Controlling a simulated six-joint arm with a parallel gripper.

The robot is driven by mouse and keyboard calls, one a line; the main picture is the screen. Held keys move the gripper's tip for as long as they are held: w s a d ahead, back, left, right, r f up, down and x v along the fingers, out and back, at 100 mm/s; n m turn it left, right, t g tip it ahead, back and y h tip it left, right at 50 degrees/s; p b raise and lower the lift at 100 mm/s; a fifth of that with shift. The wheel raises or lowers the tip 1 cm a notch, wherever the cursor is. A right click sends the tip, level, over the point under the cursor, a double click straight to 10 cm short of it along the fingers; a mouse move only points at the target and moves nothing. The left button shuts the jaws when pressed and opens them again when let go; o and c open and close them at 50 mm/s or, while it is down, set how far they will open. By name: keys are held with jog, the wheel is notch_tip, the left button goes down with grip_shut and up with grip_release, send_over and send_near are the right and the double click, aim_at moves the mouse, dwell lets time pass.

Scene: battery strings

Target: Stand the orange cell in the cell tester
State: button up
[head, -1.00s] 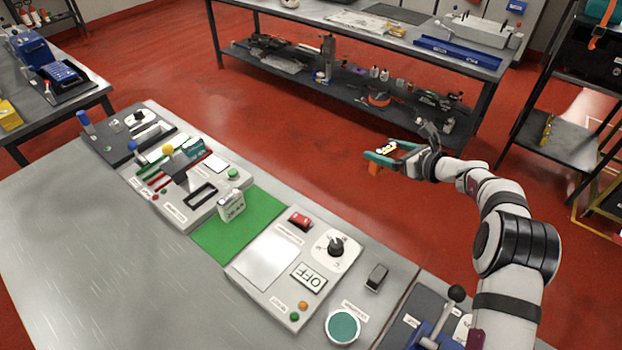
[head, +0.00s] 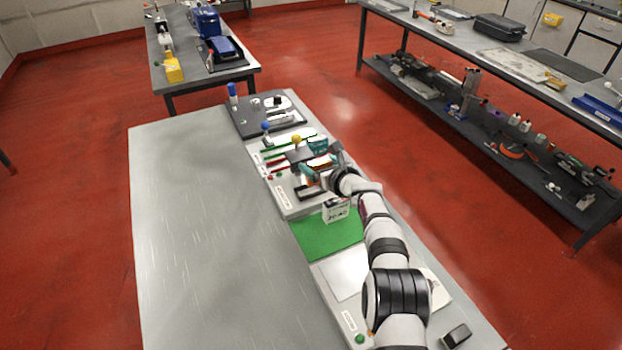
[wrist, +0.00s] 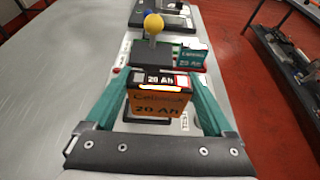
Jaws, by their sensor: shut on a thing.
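My gripper (head: 312,172) has teal fingers and is shut on the orange cell (wrist: 158,108), one finger on each side. The cell's face reads 20 Ah, and its top has a label and a bright strip. In the head view the cell is mostly hidden by the gripper. The gripper is over a pale bench panel (head: 288,205) with a black-framed slot, partly covered by my arm. A lever with a yellow knob (wrist: 153,22) stands just beyond the cell. I cannot read a label marking the cell tester, nor tell whether the cell touches anything below.
A teal block (wrist: 192,57) stands just beyond the cell, to the right. A white cell (head: 337,211) stands by the green mat (head: 325,238), close under my arm. A blue-knobbed lever (head: 266,127) stands farther back. The left bench top (head: 200,230) is clear.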

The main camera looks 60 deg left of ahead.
jog(key=shift+s+a+f, duration=0.25)
jog(key=shift+a+f, duration=0.05)
jog(key=shift+f, duration=0.6)
jog(key=shift+s+a+f, duration=0.2)
jog(key=shift+a+f, duration=0.1)
jog(key=shift+f, duration=0.55)
jog(key=shift+s+a+f, duration=0.25)
jog(key=shift+a+f, duration=0.05)
jog(key=shift+f, duration=0.6)
jog(key=shift+f, duration=0.1)
jog(key=o, duration=1.6)
